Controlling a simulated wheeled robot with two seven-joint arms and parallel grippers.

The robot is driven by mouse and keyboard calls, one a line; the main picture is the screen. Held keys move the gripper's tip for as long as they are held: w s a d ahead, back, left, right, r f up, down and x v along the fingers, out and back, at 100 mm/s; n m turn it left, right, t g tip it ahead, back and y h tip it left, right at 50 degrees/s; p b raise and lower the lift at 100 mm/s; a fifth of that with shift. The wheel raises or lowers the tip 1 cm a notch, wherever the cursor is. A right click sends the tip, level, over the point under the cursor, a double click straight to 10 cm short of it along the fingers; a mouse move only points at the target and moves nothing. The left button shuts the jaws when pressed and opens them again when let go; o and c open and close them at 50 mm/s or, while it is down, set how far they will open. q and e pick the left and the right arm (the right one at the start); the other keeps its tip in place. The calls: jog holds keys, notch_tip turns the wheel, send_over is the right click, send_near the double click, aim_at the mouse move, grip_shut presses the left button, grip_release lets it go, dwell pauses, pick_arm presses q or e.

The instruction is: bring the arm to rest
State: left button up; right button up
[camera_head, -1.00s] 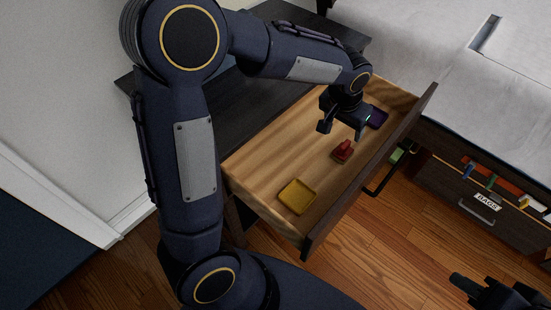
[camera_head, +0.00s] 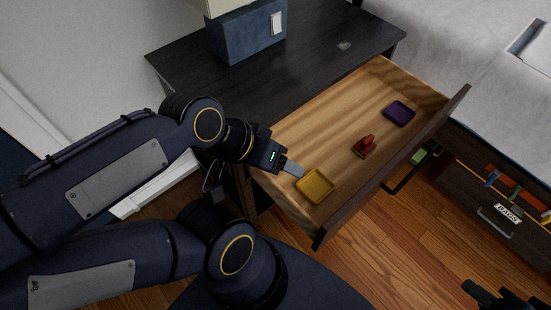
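My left arm comes in from the left, and its gripper (camera_head: 287,166) is beside the near left corner of the open drawer (camera_head: 408,160). One pale grey finger shows by the drawer's edge; the other finger is not clear, so its opening cannot be told. I see nothing held in it. My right gripper (camera_head: 484,294) shows only in part at the lower right, dark and cut off by the frame, over the floor. Its opening cannot be told.
In the drawer lie a yellow tray (camera_head: 314,187), a red object with a knob (camera_head: 366,146) and a purple tray (camera_head: 399,114). A blue box-shaped base (camera_head: 245,37) stands on the dark desk top (camera_head: 310,72). A drawer labelled BAGS (camera_head: 507,214) is at right.

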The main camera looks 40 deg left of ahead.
pick_arm(q)
notch_tip(320, 180, up, 25)
jog(key=p, duration=2.5)
